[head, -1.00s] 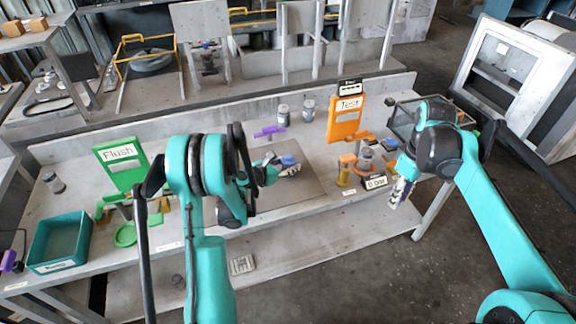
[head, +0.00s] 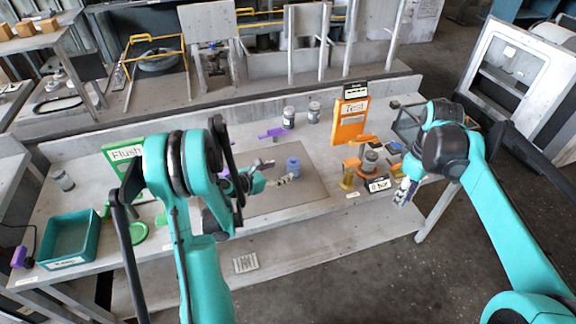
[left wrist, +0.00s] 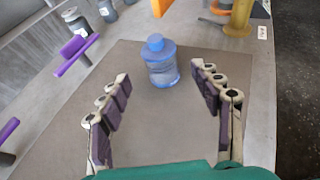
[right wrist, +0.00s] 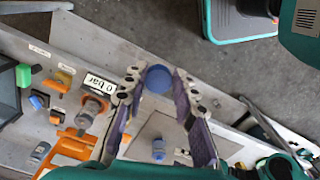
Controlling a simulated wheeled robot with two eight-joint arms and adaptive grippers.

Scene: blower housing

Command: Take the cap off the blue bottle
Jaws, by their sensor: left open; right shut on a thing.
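The blue bottle (head: 293,168) stands upright on the grey mat on the bench. In the left wrist view the bottle (left wrist: 161,66) is clear blue with a narrow blue top. My left gripper (head: 275,173) is open and empty, with its fingers spread just short of the bottle. My right gripper (head: 404,192) is off the bench's front edge, to the right of the bottle. In the right wrist view it is shut on a round blue cap (right wrist: 158,78), well away from the bottle (right wrist: 158,149).
A grey mat (head: 250,202) lies under the bottle. An orange Test stand (head: 350,120) and a gauge block (head: 378,185) stand to the right. A green Flush stand (head: 122,152) and teal bin (head: 68,240) are at the left. Grey jars (head: 289,116) stand behind.

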